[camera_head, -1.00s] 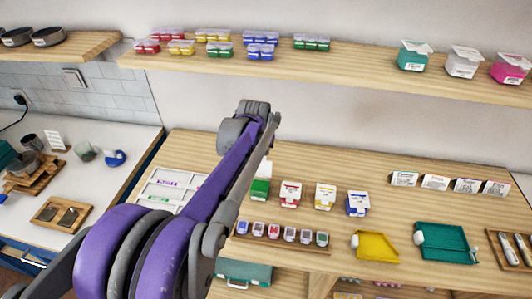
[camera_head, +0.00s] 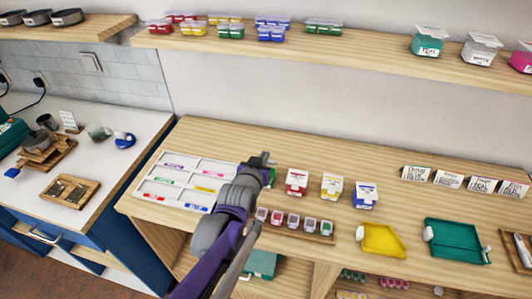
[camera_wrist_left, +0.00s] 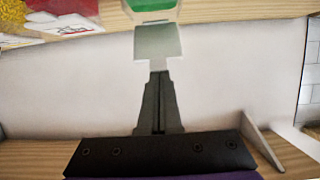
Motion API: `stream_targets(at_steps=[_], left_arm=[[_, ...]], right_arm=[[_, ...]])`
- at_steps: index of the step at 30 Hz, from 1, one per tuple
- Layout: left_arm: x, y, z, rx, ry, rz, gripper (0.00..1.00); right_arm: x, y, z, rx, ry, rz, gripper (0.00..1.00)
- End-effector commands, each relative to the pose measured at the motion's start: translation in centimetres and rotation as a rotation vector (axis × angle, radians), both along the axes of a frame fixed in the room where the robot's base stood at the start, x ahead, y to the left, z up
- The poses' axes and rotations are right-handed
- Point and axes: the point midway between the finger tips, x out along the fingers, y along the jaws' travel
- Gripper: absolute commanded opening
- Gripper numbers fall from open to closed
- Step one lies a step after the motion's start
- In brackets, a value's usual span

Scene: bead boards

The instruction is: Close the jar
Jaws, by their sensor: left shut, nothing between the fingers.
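The green jar (camera_head: 272,178) stands on the wooden worktop, at the left end of a row of jars. My left gripper and wrist hide most of it in the head view. In the left wrist view its green body (camera_wrist_left: 152,5) is at the top edge, and its pale lid flap (camera_wrist_left: 158,44) stands open from the rim. My left gripper (camera_head: 263,158) is shut and empty. In the left wrist view its fingertips (camera_wrist_left: 158,74) are right by the flap's free edge; I cannot tell whether they touch. My right gripper is in neither view.
A red jar (camera_head: 297,183), a yellow jar (camera_head: 331,187) and a blue jar (camera_head: 365,195) stand to the right. A rack of small containers (camera_head: 327,238) lies in front. A white sorting board (camera_head: 178,174) is at left. A shelf (camera_head: 350,52) runs above. Worktop behind the jars is clear.

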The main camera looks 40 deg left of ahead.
Motion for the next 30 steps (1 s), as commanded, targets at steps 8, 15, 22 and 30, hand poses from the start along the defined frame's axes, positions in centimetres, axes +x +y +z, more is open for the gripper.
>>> stream_targets(at_steps=[8,15,22,30], left_arm=[[-1.7,-0.9,-1.6,-0.003,0.005,0.0,0.0],[-2.8,-1.4,-3.4,-0.003,0.006,0.0,0.0],[-3.4,-1.8,-5.0,-0.004,0.007,0.0,0.0],[-3.7,-1.9,-6.2,-0.002,0.007,0.0,0.0]], right_arm=[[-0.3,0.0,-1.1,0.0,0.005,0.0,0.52],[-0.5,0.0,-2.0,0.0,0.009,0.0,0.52],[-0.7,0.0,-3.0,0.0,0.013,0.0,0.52],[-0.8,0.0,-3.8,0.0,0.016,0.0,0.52]])
